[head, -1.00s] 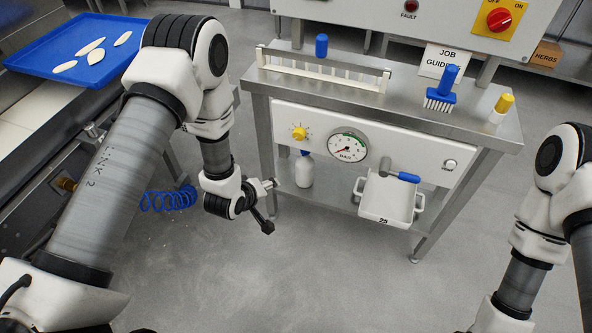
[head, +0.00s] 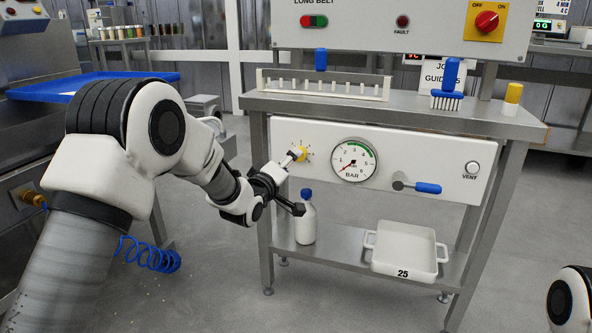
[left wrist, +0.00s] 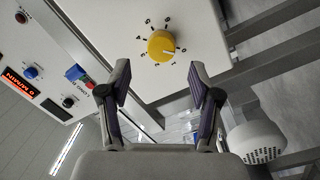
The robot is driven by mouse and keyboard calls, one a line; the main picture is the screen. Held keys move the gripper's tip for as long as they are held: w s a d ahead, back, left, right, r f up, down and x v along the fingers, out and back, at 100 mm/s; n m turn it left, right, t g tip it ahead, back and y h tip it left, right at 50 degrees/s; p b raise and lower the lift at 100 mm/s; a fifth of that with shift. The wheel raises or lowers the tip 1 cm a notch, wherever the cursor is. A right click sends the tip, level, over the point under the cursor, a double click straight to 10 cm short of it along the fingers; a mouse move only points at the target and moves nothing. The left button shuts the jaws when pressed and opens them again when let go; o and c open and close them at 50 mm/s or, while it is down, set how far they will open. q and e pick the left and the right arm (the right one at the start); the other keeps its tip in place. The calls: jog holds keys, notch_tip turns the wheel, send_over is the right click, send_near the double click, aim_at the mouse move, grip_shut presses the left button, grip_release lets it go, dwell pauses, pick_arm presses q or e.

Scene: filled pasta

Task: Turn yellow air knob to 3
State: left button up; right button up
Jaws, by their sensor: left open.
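The yellow air knob (head: 300,153) is on the left of the white panel, with printed marks around it. In the left wrist view the knob (left wrist: 161,45) shows whole, with small numbers around it; I cannot surely read its setting. The round pressure gauge (head: 354,160) beside it has its red needle low on the left. My left gripper (head: 293,182) is open and empty in front of the panel. In the left wrist view its fingers (left wrist: 160,76) are spread, with the knob beyond the tips, apart from them. My right gripper is out of view.
A white bottle with a blue cap (head: 305,222) stands on the lower shelf just below my left gripper. A white tray marked 25 (head: 405,249) is right of it. A blue-handled lever (head: 425,188) and a vent button (head: 473,168) are farther right on the panel.

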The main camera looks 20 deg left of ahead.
pick_arm(q)
jog(key=w, duration=0.1)
jog(key=w+b, duration=0.1)
jog(key=w, duration=0.3)
jog(key=shift+d+f, duration=0.15)
jog(key=shift+d, duration=0.15)
jog(key=c, duration=1.1)
jog(key=shift+c, duration=0.2)
